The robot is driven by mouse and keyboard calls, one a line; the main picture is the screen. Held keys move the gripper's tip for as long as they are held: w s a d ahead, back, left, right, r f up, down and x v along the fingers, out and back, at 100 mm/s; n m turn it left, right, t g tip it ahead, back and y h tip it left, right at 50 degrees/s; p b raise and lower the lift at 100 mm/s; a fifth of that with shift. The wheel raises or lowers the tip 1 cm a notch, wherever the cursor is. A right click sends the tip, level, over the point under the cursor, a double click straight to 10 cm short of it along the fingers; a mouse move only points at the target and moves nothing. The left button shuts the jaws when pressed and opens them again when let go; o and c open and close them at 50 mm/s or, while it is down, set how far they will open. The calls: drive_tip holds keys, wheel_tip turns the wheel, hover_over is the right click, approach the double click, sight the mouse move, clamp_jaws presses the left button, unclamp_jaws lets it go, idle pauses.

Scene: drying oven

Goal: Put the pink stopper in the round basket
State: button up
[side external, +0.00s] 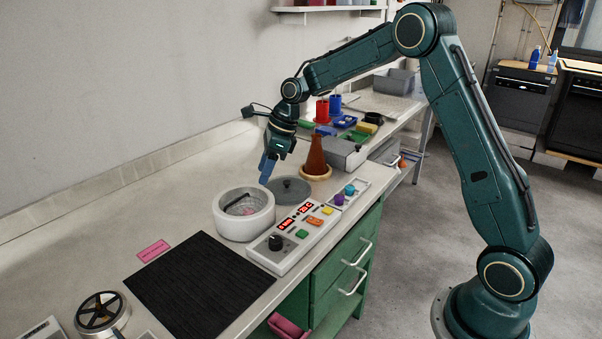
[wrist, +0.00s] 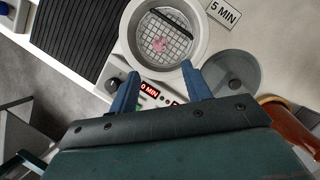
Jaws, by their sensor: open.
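The round basket (wrist: 177,50) is a wire mesh inside the round white oven (side external: 244,226), with a dark bar across it. It also shows in the side view (side external: 236,207). The pink stopper (wrist: 160,44) lies on the mesh inside the basket; only a small pink patch of it shows in the side view (side external: 250,211). My gripper (side external: 267,172) is above the bench, by the oven's back right rim. Its two blue fingers are apart with nothing between them, as the wrist view (wrist: 160,68) shows. The grey round lid (side external: 290,190) lies off the oven, to its right.
A control panel (side external: 303,236) with red displays and a knob sits in front of the oven. A brown cone (side external: 316,155) stands behind the lid. A black mat (side external: 200,285) lies at the front left, with a pink label (side external: 153,251) beside it. The bench left of the oven is clear.

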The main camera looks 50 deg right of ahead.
drive_tip(key=s+a+r+n+t+h, duration=0.15)
drive_tip(key=s+a+r+n, duration=0.25)
drive_tip(key=s+r+n, duration=1.1)
drive_tip(key=s+f+n+h, duration=0.2)
drive_tip(key=s+n, duration=1)
drive_tip(key=s, duration=0.9)
drive_tip(key=shift+a+f+t, duration=0.15)
drive_tip(key=shift+f+t, duration=0.2)
drive_tip(key=shift+t, duration=0.1)
